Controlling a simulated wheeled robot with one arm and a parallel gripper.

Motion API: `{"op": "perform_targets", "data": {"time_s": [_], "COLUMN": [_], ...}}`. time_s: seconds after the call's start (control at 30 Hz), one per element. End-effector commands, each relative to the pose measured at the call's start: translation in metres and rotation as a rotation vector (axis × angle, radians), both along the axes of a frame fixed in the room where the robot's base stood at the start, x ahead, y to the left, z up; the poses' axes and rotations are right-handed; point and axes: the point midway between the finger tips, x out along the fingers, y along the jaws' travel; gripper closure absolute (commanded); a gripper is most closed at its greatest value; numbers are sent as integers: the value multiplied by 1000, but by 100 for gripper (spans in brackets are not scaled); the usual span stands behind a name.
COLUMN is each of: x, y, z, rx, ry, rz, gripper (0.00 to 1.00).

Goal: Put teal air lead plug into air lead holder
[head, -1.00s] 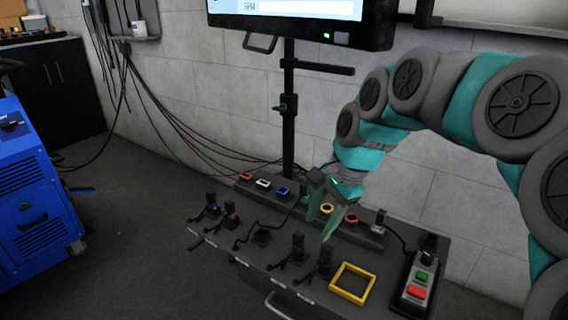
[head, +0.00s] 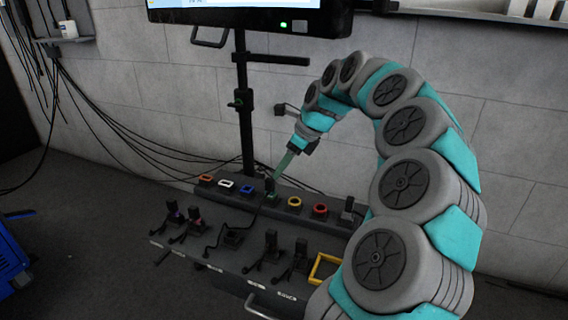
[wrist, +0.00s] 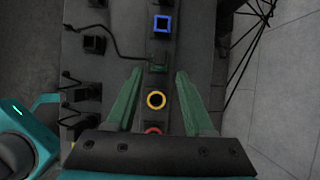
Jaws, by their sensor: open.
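The teal air lead plug (head: 270,186) is a dark upright block with a black cable. It stands at a green-framed slot (head: 272,198) in the raised rear rail; I take this slot for the air lead holder. My gripper (head: 284,163) is above the rail, close to the plug. In the wrist view my gripper (wrist: 159,72) has its green fingers well apart, with nothing held between them.
Along the rail are orange, white, blue (head: 247,190), yellow (head: 294,203) and red (head: 320,210) frames. Several black plugs stand on the lower bench (head: 215,250). A yellow square frame (head: 325,268) is at front right. A monitor post (head: 244,110) rises behind the rail.

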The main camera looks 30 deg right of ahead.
Motion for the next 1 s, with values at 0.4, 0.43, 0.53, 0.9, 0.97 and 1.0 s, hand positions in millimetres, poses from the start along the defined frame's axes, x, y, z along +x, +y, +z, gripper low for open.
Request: {"op": "perform_targets", "data": {"time_s": [0.4, 0.43, 0.53, 0.9, 0.97, 1.0], "x": [16, 17, 22, 27, 27, 27], "y": [14, 15, 18, 21, 21, 21], "z": [-41, -44, -51, -62, -62, -62], "rx": [-2, -1, -2, -3, -3, -3], "ry": [3, 3, 0, -2, -2, -2], "rz": [4, 4, 3, 2, 2, 2], "gripper": [48, 48, 48, 48, 48, 48]}}
